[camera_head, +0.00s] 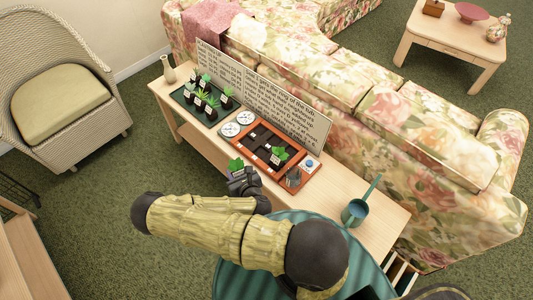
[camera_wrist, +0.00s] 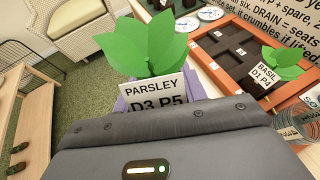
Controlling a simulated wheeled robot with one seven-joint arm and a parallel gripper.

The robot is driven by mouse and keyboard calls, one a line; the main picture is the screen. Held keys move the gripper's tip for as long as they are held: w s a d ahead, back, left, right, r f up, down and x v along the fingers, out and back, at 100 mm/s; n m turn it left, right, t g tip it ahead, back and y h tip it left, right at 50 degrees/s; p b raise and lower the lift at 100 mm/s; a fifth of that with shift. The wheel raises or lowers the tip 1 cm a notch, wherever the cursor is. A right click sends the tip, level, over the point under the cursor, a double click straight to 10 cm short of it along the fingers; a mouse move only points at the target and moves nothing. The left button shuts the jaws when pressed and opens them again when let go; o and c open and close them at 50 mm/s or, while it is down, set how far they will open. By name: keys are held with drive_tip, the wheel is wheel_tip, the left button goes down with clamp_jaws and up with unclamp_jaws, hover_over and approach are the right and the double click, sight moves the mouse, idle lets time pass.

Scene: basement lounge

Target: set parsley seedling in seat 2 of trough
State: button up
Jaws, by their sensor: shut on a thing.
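My gripper (camera_head: 243,180) is shut on the parsley seedling (camera_head: 236,164), held at the front side of the trough. In the wrist view the parsley seedling (camera_wrist: 152,48) has broad green leaves and a white label reading "PARSLEY D3 P5"; my gripper (camera_wrist: 160,125) hides most of its pale purple pot. The trough (camera_head: 262,168) is an orange-brown tray with dark square seats; it also shows in the wrist view (camera_wrist: 208,66). A basil seedling (camera_head: 278,156), labelled "BASIL D1 P4" in the wrist view (camera_wrist: 282,66), stands at its right end. Other visible seats look empty. Seat numbers are not readable.
A dark green tray (camera_head: 181,95) with several seedlings stands at the table's far left. Two white discs (camera_head: 230,130) lie beside the trough. A sign (camera_head: 262,92) stands behind. A metal can (camera_head: 293,178), a blue button (camera_head: 309,163) and a teal scoop (camera_head: 354,212) are right.

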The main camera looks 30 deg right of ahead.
idle(0.3)
drive_tip(key=shift+w+d+b, duration=0.15)
drive_tip(key=shift+w+b, duration=0.15)
drive_tip(key=shift+w, duration=0.05)
drive_tip(key=w+d+f+m+g+h+b, duration=0.3)
drive_tip(key=w+d+m+g+h+b, duration=0.6)
drive_tip(key=d+b, duration=0.8)
drive_tip(key=w+m+h, duration=0.3)
drive_tip(key=w+m, duration=0.1)
drive_tip(key=m, duration=0.1)
drive_tip(key=shift+w+d+h, duration=0.25)
drive_tip(key=shift+h, duration=0.15)
drive_tip(key=shift+f, duration=0.2)
wheel_tip(320, 180, down, 6)
drive_tip(key=shift+f+b, duration=0.1)
drive_tip(key=shift+b, duration=0.2)
